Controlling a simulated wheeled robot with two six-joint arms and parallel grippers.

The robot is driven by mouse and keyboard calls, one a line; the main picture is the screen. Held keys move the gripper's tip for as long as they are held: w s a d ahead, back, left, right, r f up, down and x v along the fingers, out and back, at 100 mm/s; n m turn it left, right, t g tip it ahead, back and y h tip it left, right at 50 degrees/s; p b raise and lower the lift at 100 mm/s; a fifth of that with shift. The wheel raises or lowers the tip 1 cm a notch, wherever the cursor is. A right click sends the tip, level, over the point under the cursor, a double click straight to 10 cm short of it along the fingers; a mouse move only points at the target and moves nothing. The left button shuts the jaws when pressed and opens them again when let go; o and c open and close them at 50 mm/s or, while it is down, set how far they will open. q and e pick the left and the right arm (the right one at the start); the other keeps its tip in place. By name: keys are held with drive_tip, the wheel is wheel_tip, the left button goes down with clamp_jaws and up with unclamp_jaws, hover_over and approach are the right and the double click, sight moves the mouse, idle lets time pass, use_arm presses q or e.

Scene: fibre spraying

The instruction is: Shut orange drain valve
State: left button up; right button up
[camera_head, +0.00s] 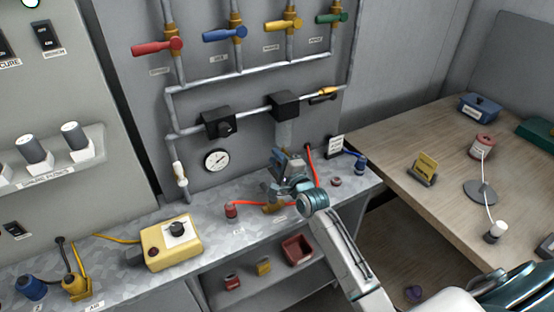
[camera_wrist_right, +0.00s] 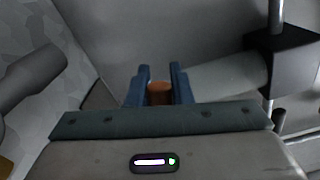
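My right gripper (camera_head: 284,166) is above the grey counter, just below the grey cylinder (camera_head: 286,132) that hangs from a black box on the wall panel. In the right wrist view, an orange-brown rounded part (camera_wrist_right: 159,93) lies between the two blue fingers of that gripper (camera_wrist_right: 160,80). It looks like the orange drain valve's handle, but most of it is hidden. I cannot tell whether the fingers press on it. In the head view the gripper covers this part. My left gripper is not in view.
Red, blue, yellow and green valve handles line the upper pipe, the red one (camera_head: 157,47) leftmost. A brass fitting (camera_head: 276,207) and a red-capped plug (camera_head: 231,210) are on the counter. A yellow box (camera_head: 168,244) stands left. The wooden table (camera_head: 425,200) is right.

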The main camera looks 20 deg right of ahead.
clamp_jaws()
drive_tip(key=shift+f+n+b, duration=0.55)
drive_tip(key=shift+f+n, duration=0.05)
drive_tip(key=shift+n, duration=0.4)
drive_tip(key=shift+f+n, duration=0.15)
drive_tip(key=shift+n, duration=0.45)
drive_tip(key=o, duration=0.7)
unclamp_jaws()
drive_tip(key=shift+o, duration=0.2)
drive_tip(key=shift+s, duration=0.15)
drive_tip(key=s, duration=1)
drive_tip(key=shift+s+d+b, duration=0.3)
drive_tip(key=shift+d, duration=0.05)
